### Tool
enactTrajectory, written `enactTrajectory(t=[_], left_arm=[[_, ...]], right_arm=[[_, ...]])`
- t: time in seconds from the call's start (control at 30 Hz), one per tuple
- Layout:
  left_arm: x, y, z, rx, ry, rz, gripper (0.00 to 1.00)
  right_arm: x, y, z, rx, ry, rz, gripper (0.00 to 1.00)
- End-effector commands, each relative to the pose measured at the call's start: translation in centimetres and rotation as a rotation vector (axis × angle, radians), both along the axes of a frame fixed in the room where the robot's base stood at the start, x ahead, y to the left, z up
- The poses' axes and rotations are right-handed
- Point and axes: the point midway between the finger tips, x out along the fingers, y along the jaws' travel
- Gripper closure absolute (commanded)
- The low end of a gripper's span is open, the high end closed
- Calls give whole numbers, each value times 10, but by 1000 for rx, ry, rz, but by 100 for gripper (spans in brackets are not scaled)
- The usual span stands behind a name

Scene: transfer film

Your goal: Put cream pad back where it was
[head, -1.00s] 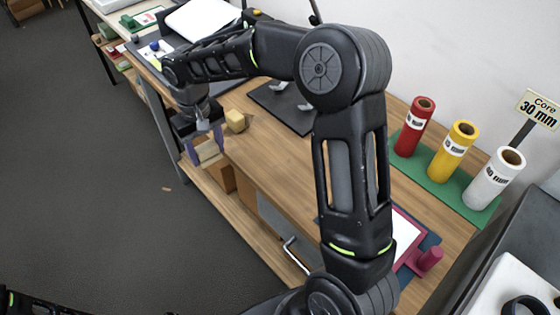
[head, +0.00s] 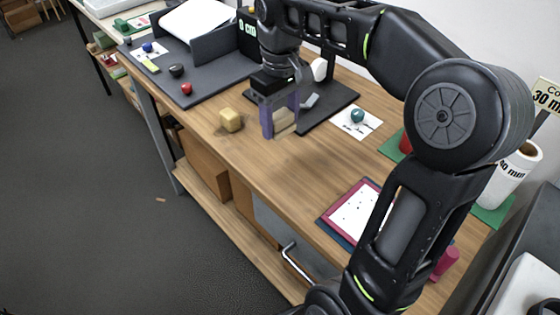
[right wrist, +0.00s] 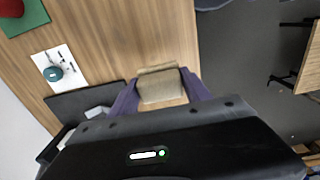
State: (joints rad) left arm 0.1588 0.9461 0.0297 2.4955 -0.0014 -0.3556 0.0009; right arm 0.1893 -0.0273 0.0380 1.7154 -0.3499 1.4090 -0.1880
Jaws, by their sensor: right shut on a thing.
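The cream pad (head: 284,120) is a small beige block between the purple fingers of my right gripper (head: 281,128). The gripper is shut on it and holds it over the wooden table, beside the near edge of a dark flat board (head: 318,118). In the right wrist view the pad (right wrist: 160,88) shows between the fingertips, with wood grain behind it. I cannot tell how high it is above the wood. My left gripper is not in view.
A yellowish block (head: 231,120) stands on the table left of my gripper. A white card with a teal ball (head: 357,115) lies to the right. A dark mat (head: 203,85) with small balls is at the back left. Bare wood (head: 275,170) lies in front.

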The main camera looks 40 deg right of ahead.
Motion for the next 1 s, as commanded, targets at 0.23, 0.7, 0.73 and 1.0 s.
enactTrajectory(t=[0.23, 0.7, 0.73, 1.0], left_arm=[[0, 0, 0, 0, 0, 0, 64], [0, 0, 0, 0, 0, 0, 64], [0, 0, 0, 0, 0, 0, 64], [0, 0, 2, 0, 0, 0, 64]], right_arm=[[-1, 1, -32, 1, 5, 0, 82], [1, 0, -63, 0, 0, -1, 82], [0, 0, -63, 0, 0, -1, 82], [-1, 0, -93, 0, 5, 0, 82]])
